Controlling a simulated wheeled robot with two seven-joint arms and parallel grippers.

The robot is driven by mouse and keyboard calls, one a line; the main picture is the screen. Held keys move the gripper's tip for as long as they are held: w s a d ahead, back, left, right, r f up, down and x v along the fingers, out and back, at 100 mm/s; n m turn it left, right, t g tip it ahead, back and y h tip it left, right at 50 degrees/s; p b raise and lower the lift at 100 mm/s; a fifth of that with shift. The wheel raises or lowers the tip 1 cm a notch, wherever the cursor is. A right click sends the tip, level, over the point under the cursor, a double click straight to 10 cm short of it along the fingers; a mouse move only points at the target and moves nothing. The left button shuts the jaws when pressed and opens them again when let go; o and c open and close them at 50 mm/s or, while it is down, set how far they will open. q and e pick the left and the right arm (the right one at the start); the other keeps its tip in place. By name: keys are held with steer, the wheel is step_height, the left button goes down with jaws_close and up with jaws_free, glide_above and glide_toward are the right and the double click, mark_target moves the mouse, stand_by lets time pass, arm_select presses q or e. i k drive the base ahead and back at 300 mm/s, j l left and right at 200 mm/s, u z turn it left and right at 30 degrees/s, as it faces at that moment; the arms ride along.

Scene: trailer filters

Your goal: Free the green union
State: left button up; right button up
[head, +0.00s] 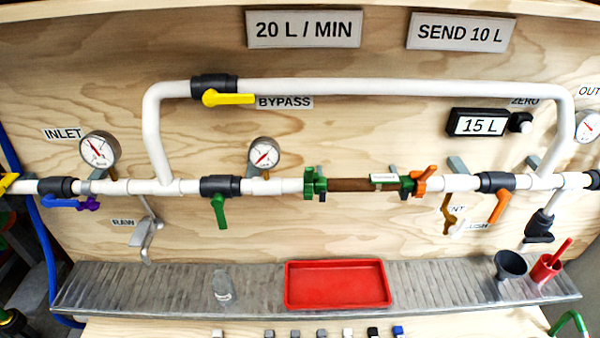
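A green union (314,183) with wing lugs sits on the white pipe at the left end of a brown filter section (350,185). It looks seated around the pipe joint; whether it is loose or tight cannot be told. At the right end of the brown section is another green fitting (406,187), with an orange winged piece (422,182) beside it. A small label tag (384,178) lies over the brown section near that end. Neither of my grippers shows in the head view.
Below, a grey ledge (130,287) carries a red tray (338,284), a clear bottle (222,287), a dark funnel (510,265) and a red cup (545,268).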

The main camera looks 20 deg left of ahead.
mark_target(309, 175)
steer(key=i+l+u, duration=0.2)
steer(key=l, duration=1.05)
steer(key=k, duration=0.1)
